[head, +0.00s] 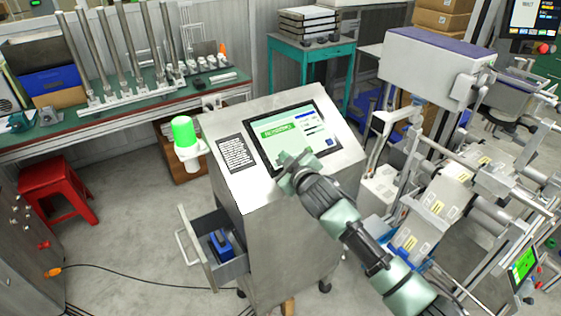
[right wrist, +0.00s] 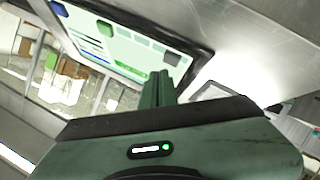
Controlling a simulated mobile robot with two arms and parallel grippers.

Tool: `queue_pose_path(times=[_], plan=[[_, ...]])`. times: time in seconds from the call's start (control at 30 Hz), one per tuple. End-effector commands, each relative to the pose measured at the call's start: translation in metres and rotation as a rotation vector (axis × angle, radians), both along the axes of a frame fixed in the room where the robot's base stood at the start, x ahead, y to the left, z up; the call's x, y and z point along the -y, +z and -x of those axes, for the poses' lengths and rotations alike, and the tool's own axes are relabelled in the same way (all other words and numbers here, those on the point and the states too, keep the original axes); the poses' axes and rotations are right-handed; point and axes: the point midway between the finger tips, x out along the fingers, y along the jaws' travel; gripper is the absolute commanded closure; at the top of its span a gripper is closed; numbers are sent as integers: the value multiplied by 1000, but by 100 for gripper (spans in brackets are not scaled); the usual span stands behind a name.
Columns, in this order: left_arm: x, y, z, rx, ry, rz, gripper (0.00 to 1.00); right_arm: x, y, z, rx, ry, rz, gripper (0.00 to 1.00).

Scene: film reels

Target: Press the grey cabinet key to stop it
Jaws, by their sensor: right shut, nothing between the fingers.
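The steel cabinet (head: 225,180) has a tilted touchscreen (head: 265,143) with a green banner near its top. In the right wrist view the screen (right wrist: 125,55) appears turned around, with a grey key (right wrist: 172,58), a green key (right wrist: 105,28) and a blue key (right wrist: 58,8) along one edge. My right gripper (head: 284,158) is shut and empty over the screen's lower left part. Its fingers (right wrist: 163,78) point at the grey key, close to it; I cannot tell whether they touch. The gripper hides that key in the head view. My left gripper is not in view.
A green lamp (head: 183,130) glows at the cabinet's left side. A printed dark label (head: 236,153) is beside the screen. An open drawer (head: 235,267) sticks out at left with a blue item inside. A machine with rollers (head: 440,205) stands close at right. A red stool (head: 58,185) is far left.

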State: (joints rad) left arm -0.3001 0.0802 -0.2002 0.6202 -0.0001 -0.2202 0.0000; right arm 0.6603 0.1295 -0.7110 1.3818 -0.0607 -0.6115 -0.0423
Motion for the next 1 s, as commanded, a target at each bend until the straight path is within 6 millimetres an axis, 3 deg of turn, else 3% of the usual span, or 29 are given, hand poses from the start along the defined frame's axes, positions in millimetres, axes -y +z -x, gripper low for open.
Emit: queue_pose_path(times=[1.0], plan=[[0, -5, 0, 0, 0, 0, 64, -2, -7, -3, 0, 0, -1, 100]])
